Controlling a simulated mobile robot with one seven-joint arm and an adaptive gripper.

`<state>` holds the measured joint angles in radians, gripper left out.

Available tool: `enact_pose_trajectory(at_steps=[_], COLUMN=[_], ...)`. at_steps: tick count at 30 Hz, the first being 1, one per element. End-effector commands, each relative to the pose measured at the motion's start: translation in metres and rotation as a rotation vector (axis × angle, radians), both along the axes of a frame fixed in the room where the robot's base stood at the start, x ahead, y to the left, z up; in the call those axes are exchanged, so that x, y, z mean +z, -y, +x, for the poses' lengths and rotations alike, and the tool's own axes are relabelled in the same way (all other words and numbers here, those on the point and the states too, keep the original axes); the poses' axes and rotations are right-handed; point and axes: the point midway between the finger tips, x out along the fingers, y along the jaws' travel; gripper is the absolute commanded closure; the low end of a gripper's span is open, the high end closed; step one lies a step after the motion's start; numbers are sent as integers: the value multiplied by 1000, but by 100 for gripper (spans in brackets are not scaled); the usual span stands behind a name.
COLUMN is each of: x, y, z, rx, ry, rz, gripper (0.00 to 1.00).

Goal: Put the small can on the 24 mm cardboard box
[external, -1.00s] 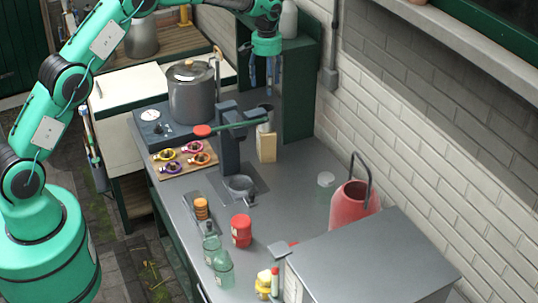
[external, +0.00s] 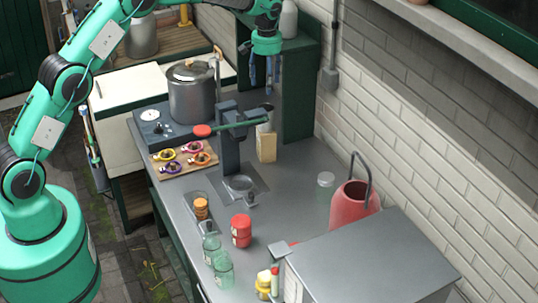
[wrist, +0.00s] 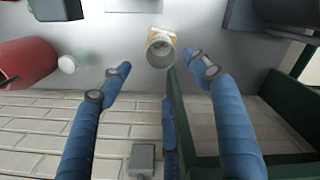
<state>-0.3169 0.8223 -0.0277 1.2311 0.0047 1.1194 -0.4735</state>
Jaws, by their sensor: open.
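A small pale can (external: 264,127) appears to stand upright on top of a tan cardboard box (external: 267,150), behind the tall dark press. The press's green lever crosses in front of the can and partly hides it. In the wrist view the can's open round top (wrist: 160,55) faces me, and a little of the tan box (wrist: 154,33) shows behind it. My gripper (external: 265,72) is above the can and apart from it.
The dark press (external: 229,145) with its red-knobbed lever stands just left of the box. A green cabinet (external: 300,95) and a white brick wall are close behind. A red canister (external: 352,206) and a clear jar (external: 325,185) are to the right. Bare counter lies between.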

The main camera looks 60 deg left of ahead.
Motion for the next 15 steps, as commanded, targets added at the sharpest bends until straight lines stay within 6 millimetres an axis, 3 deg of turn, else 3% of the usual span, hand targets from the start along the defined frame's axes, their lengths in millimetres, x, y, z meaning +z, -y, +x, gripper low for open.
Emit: enact_pose_trajectory(at_steps=[8, 15], x=[38, 99], y=[18, 51], z=[-12, -40], rx=[-34, -99], ry=[23, 63], rz=[7, 21], gripper=[38, 38])
